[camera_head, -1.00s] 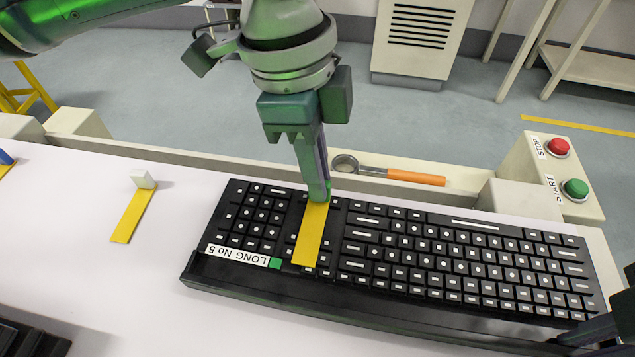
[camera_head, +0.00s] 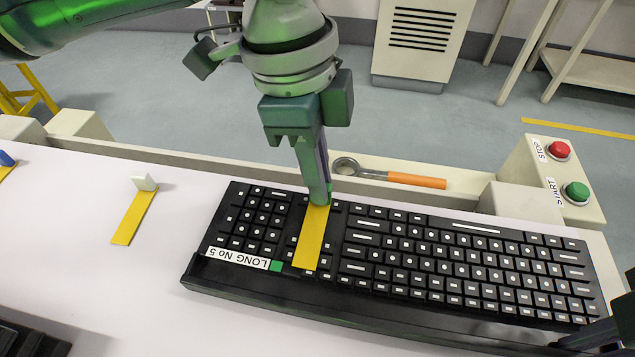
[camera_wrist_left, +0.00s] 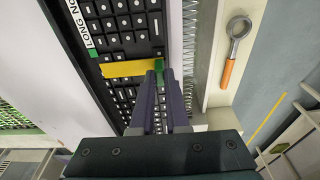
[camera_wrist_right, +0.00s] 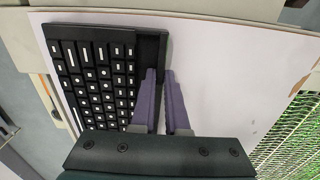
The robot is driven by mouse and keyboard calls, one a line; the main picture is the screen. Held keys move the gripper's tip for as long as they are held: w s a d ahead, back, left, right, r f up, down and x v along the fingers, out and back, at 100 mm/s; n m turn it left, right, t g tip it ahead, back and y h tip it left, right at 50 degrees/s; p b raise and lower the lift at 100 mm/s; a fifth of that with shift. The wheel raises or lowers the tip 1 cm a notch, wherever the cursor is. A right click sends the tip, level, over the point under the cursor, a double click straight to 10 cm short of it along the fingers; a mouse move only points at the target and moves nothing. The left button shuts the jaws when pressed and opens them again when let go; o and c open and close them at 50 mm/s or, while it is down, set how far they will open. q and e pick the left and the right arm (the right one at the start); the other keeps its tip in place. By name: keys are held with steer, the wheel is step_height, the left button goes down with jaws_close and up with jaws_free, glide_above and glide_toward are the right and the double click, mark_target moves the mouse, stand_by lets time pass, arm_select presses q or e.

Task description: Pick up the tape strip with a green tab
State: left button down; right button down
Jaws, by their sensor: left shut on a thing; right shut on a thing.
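The yellow tape strip (camera_head: 311,237) lies over the black keyboard (camera_head: 430,255), across the gap beside the number pad. Its green tab (camera_wrist_left: 159,69) is at its far end, between my left fingertips in the left wrist view. My left gripper (camera_head: 320,202) points down and is shut on this tab, low over the keys. My right gripper (camera_wrist_right: 160,73) is shut on the front edge of the keyboard in the right wrist view. In the head view only part of it shows at the lower right edge.
Another yellow strip with a white tab (camera_head: 144,182) lies to the left, and a blue-tabbed one (camera_head: 6,159) at the left edge. An orange-handled tool (camera_head: 416,180) lies behind the keyboard. A red STOP button (camera_head: 559,150) and green START button (camera_head: 577,192) stand at right.

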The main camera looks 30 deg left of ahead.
arm_select(q)
steer(key=shift+r, duration=0.1)
step_height(320, 180, up, 10)
steer(key=c, duration=1.4)
jaws_free()
jaws_close()
step_height(320, 180, up, 9)
glide_above(315, 215)
stand_by(0.4)
stand_by(0.5)
